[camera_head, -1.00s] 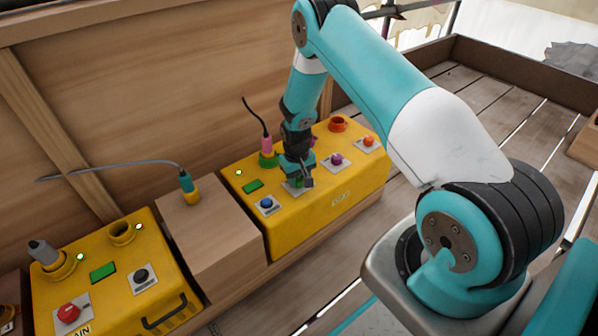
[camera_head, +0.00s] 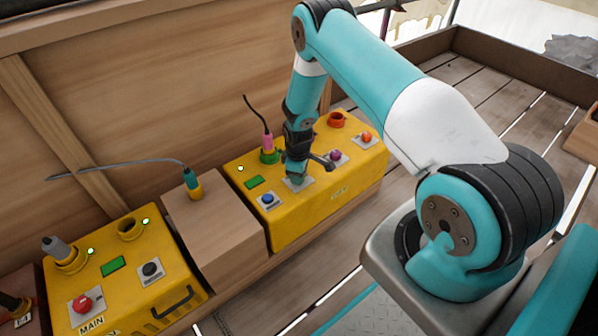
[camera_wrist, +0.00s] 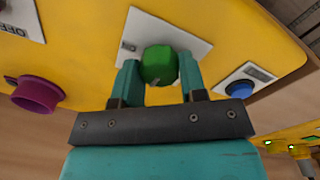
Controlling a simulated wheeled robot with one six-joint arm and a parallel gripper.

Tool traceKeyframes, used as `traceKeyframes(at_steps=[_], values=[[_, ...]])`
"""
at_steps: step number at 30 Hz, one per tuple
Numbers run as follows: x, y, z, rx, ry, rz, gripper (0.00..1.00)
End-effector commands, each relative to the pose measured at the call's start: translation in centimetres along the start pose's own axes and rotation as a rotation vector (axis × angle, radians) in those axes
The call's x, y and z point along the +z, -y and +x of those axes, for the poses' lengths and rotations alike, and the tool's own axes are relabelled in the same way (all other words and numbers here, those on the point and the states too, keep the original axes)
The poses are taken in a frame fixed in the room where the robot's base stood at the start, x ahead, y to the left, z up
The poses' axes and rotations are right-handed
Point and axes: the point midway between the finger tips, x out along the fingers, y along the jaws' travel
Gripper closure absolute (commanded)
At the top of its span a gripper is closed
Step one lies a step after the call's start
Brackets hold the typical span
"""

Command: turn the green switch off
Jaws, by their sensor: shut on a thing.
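The green switch (camera_wrist: 160,66) is a round knob on a white plate (camera_wrist: 195,38) of the yellow box, seen close in the wrist view. My gripper (camera_wrist: 160,80) has its two teal fingers on either side of the knob and is shut on it. In the head view my gripper (camera_head: 298,177) reaches down to the box's top between the blue button and the purple knob. There the green knob is hidden behind my fingers.
The yellow box (camera_head: 290,223) also carries a blue button (camera_head: 267,198), a purple knob (camera_head: 335,155), an orange-red knob (camera_head: 366,138) and a pink plug (camera_head: 267,142). A second yellow box (camera_head: 130,290) stands left, beyond a wooden block (camera_head: 222,240).

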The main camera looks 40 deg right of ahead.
Motion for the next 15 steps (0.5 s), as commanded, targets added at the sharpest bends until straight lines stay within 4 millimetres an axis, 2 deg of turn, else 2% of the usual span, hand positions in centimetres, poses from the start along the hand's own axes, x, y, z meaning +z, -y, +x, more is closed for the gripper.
traceKeyframes(at_steps=[15], values=[[0.03,-0.03,-0.01,0.001,-0.003,-0.074,0.85]])
